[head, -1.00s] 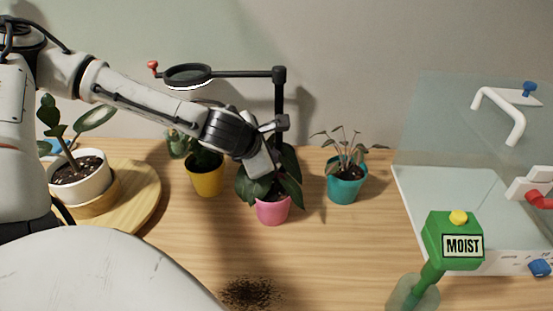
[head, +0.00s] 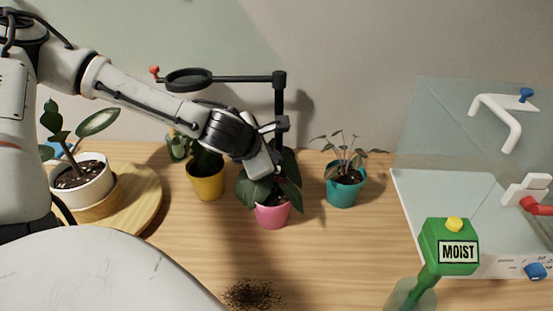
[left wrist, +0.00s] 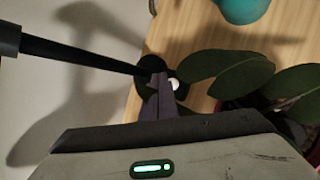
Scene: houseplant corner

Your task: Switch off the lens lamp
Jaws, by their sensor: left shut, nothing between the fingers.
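The lens lamp has a dark ring lens (head: 188,79) on a black arm, with a red knob (head: 154,72) at its left end. The ring is unlit. Its black post (head: 278,100) goes down behind the plant in the pink pot. In the left wrist view the lamp's post (left wrist: 85,56) runs to a dark base with a small white button (left wrist: 174,84). My left gripper (head: 262,162) points down beside the post; leaves hide its tips in the head view. Its shut, empty fingers (left wrist: 158,92) are at the base, right beside the button; contact is unclear. My right gripper is out of view.
A pink pot (head: 272,215), yellow pot (head: 208,186) and teal pot (head: 345,190) stand close by. A white pot (head: 83,187) sits on a round wooden board at left. A glass case and green MOIST meter (head: 450,247) are at right. Spilled soil (head: 252,294) lies in front.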

